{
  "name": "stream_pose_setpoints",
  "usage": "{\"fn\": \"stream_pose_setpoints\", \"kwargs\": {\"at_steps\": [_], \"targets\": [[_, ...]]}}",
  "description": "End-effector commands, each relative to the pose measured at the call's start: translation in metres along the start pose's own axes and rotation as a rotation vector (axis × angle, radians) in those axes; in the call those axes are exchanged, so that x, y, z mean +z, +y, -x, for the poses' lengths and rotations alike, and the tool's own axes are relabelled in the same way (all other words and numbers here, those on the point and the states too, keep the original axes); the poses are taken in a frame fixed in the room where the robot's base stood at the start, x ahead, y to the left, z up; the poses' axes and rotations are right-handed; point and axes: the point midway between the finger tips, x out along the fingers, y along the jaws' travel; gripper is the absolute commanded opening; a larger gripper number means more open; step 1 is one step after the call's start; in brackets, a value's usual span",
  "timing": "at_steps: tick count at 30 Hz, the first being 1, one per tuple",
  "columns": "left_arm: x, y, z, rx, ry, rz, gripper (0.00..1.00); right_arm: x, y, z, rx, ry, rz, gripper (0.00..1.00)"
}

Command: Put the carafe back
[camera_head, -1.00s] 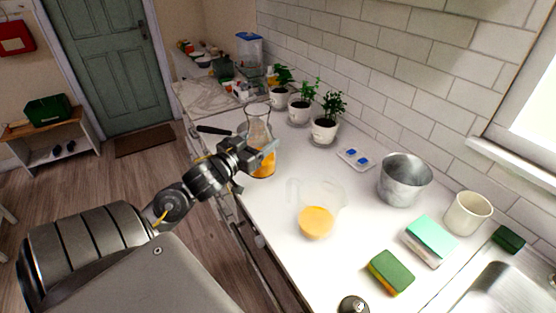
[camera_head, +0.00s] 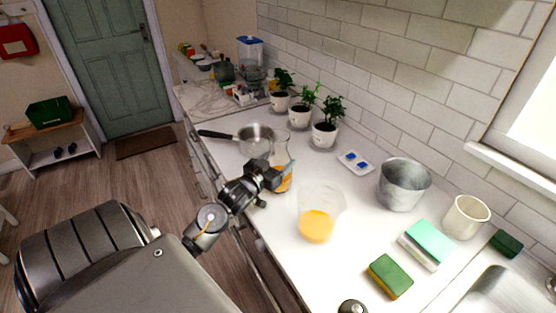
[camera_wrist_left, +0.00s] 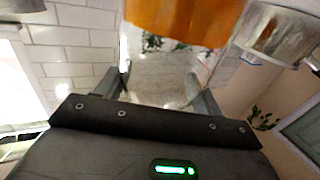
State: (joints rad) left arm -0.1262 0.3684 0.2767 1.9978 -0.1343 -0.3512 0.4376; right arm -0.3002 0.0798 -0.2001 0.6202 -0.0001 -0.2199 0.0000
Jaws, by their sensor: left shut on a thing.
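The carafe, clear glass with orange liquid low inside (camera_head: 285,183), is held by my left gripper (camera_head: 274,178) over the left part of the white counter. It looks roughly upright; whether its base touches the counter I cannot tell. In the left wrist view the orange liquid (camera_wrist_left: 180,20) fills the top middle, and clear glass lies between the two fingers of my left gripper (camera_wrist_left: 160,92). A second clear glass vessel with orange liquid (camera_head: 316,225) stands on the counter to the right of the carafe. My right gripper is not in view.
A steel pan (camera_head: 256,133) with a dark handle is behind the carafe. Potted plants (camera_head: 325,128) line the wall. A blue-and-white tray (camera_head: 356,162), metal pot (camera_head: 404,184), cream mug (camera_head: 466,216) and sponges (camera_head: 390,276) are to the right.

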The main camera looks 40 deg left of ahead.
Motion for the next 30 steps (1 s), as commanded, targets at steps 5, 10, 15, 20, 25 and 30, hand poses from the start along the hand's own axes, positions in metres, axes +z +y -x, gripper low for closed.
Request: {"fn": "stream_pose_setpoints", "kwargs": {"at_steps": [5, 10, 15, 20, 25, 30], "targets": [[0.001, 0.0, 0.0, 0.0, 0.006, -0.001, 0.11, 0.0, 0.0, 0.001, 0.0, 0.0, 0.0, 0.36], [0.002, 0.0, 0.0, 0.0, 0.006, -0.001, 0.11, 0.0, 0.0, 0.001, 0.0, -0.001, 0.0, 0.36], [0.005, 0.0, 0.0, 0.0, 0.0, 0.0, 0.8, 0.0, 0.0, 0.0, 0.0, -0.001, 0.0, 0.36], [0.005, 0.0, 0.0, 0.0, 0.0, 0.0, 0.89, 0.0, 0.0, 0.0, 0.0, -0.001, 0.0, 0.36], [0.005, 0.0, 0.0, 0.0, 0.0, -0.001, 0.89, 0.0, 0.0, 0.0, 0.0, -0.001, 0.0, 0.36], [0.005, 0.0, 0.012, 0.0, -0.001, -0.001, 0.89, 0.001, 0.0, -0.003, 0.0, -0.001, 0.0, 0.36]]}}
